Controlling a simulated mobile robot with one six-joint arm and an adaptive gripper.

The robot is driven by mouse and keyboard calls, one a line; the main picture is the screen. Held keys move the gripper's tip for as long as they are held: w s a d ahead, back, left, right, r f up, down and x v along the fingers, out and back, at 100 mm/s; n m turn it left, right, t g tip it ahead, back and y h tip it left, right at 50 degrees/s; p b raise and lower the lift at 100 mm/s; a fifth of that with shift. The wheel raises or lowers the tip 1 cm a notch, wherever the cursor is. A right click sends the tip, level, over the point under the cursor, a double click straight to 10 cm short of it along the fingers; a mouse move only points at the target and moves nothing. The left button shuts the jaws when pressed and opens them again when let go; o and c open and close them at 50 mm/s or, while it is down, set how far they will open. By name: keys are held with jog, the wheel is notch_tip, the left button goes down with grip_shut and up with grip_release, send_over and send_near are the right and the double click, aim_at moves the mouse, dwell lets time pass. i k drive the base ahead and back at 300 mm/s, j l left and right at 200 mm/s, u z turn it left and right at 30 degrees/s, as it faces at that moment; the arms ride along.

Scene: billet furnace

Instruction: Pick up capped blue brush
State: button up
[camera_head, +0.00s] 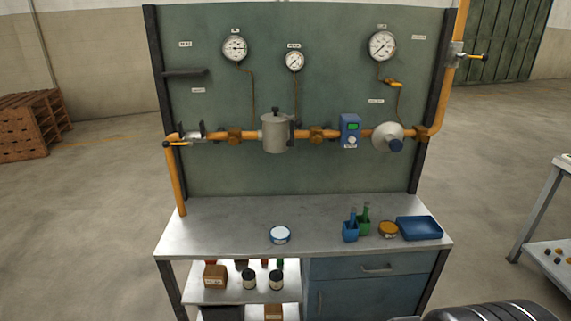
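A small blue holder (350,232) stands upright on the metal bench, right of its middle, with a thin teal-blue handle (352,214) rising from it. This looks like the blue brush; its bristle end is hidden in the holder, and I cannot make out a cap. My gripper is not in view. Only a dark, rounded part, probably of my own arm, shows at the bottom right edge.
The metal bench top (220,228) is clear on the left. A round white-topped tin (280,235) stands mid-bench. An orange-lidded tin (388,229) and a blue tray (419,229) stand right of the holders. Behind rises a panel with an orange pipe (220,137) and gauges.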

aim_at(353, 209)
jog(key=i+j+z, duration=0.1)
jog(key=i+z, duration=0.15)
jog(key=z, duration=0.15)
jog(key=i+j+z, duration=0.2)
jog(key=z, duration=0.15)
jog(key=i+j+z, duration=0.25)
jog(key=z, duration=0.15)
